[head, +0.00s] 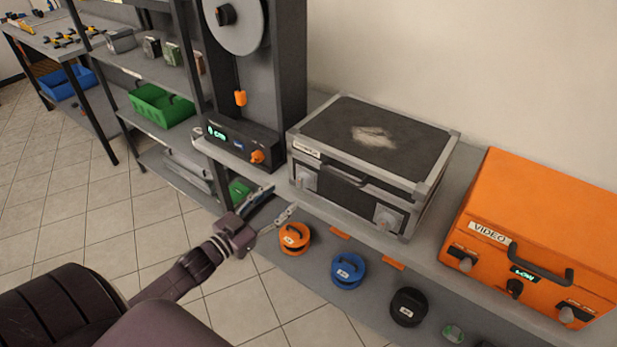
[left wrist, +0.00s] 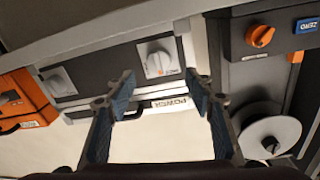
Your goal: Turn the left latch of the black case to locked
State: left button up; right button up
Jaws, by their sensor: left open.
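The black case (head: 335,143) has a grey metal frame and stands closed on the shelf by the wall. Its left latch (head: 306,180) is a light grey knob on a square plate at the front left. The right latch (head: 388,218) is alike. My left gripper (head: 277,204) is open and empty, in front of and below the left latch, apart from it. In the left wrist view, which looks upside down, the left latch (left wrist: 158,58) lies just beyond the spread fingertips (left wrist: 160,82). The right latch (left wrist: 58,81) is further left. My right gripper is not in view.
An orange VIDEO case (head: 540,225) stands to the right. A dark machine with a disc and orange knob (head: 257,157) stands close to the left. Orange (head: 294,238), blue (head: 348,270) and black (head: 408,307) reels are below the shelf front.

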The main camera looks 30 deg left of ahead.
aim_at(299, 184)
pick_arm(q)
jog(key=w, duration=0.3)
jog(key=w+d, duration=0.1)
jog(key=w, duration=0.2)
jog(key=shift+d+p, duration=0.1)
jog(key=shift+p, duration=0.25)
jog(key=shift+w+d, duration=0.1)
jog(key=shift+w, duration=0.5)
jog(key=shift+c, duration=0.3)
jog(key=c, duration=1.1)
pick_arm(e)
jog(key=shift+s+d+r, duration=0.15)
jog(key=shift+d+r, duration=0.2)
